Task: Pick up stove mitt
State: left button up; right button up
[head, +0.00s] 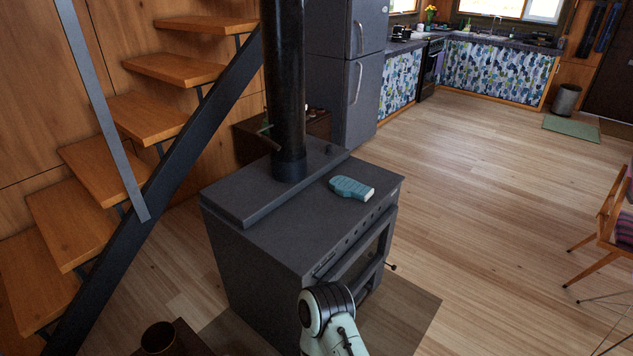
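The stove mitt (350,188) is teal with a pale cuff end. It lies flat on top of the dark grey wood stove (285,238), on the right part of the top, right of the black flue pipe (286,90). One of my arm links shows at the bottom centre, in front of the stove. No fingers or fingertips of either gripper are in the picture. Nothing touches the mitt except the stove top.
Open wooden stairs with a dark metal stringer (160,190) rise on the left. A dark round container (158,338) stands at the bottom left. A wooden chair (610,225) is at the right edge. The plank floor (480,180) right of the stove is clear.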

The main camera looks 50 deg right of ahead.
aim_at(343, 186)
jog(key=l+u, duration=0.35)
jog(key=l, duration=0.15)
jog(key=k+l+u, duration=0.15)
jog(key=l+u, duration=0.15)
jog(key=l, duration=0.2)
jog(key=k+l+u, duration=0.15)
jog(key=l, duration=0.2)
jog(key=l+u, duration=0.15)
jog(key=l, duration=0.25)
jog(key=k+l+u, duration=0.1)
jog(key=k+l, duration=0.2)
jog(key=l, duration=0.2)
jog(key=k+l+u, duration=0.1)
jog(key=l, duration=0.35)
jog(key=k+l, duration=0.25)
jog(key=l, duration=0.15)
jog(key=u, duration=0.05)
